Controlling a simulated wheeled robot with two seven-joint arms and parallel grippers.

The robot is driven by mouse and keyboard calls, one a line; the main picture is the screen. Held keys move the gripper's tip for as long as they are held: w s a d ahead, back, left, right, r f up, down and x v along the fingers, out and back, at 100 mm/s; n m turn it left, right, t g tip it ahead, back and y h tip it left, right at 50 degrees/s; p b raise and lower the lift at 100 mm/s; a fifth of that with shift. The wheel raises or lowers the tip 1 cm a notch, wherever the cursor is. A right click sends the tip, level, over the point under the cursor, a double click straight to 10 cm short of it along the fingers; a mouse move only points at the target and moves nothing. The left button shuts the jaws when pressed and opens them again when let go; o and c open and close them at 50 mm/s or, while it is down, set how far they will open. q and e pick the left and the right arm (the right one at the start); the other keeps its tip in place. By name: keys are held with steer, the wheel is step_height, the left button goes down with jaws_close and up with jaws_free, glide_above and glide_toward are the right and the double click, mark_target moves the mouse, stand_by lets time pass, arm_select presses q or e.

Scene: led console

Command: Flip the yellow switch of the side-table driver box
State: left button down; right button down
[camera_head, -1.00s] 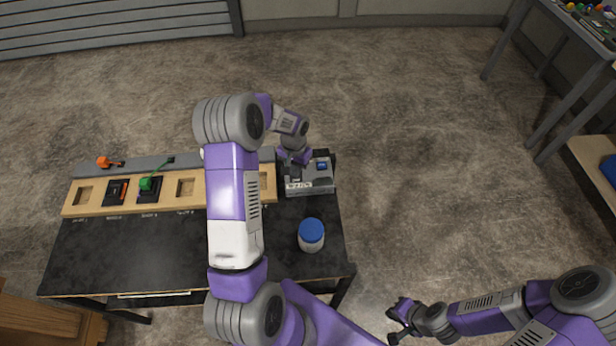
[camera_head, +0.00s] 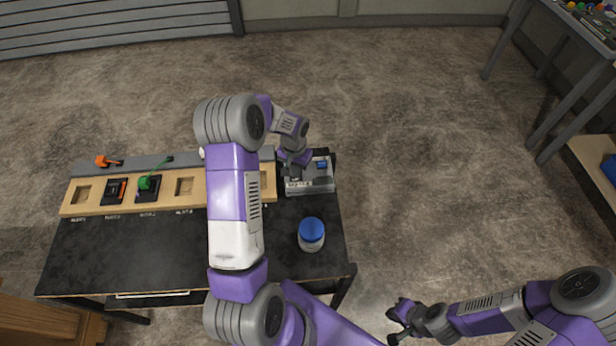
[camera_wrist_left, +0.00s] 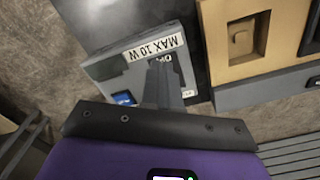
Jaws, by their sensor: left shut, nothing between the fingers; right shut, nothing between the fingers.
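The driver box (camera_head: 318,187) is a grey box at the right end of the dark side table. A blue part sits on its top (camera_head: 321,165). In the left wrist view the box (camera_wrist_left: 105,68) carries a white "MAX 10 W" label and the blue part (camera_wrist_left: 123,98). My left gripper (camera_head: 292,174) is over the left part of the box, fingers together and empty. Its fingertips (camera_wrist_left: 160,62) cover the top beside the label, by partly hidden lettering; contact cannot be told. No yellow switch is visible. My right gripper (camera_head: 393,325) is shut and empty, away from the table at lower right.
A wooden slotted rack (camera_head: 100,208) with dark modules runs along the table's back. An orange part (camera_head: 102,161) and a green part (camera_head: 149,182) are there. A blue-lidded jar (camera_head: 311,235) stands in front of the box. My left arm hides the table's middle.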

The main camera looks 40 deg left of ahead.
arm_select(q)
steer(key=shift+f+b, duration=0.65)
steer(key=shift+f, duration=0.25)
steer(key=shift+w+a, duration=0.15)
steer(key=shift+w, duration=0.05)
steer(key=shift+w+a, duration=0.45)
steer(key=shift+w, duration=0.1)
steer(key=shift+r, duration=0.1)
step_height(320, 180, up, 7)
steer(key=p, duration=0.4)
steer(key=shift+s+d, duration=0.3)
steer(key=shift+s, duration=0.05)
stand_by(0.6)
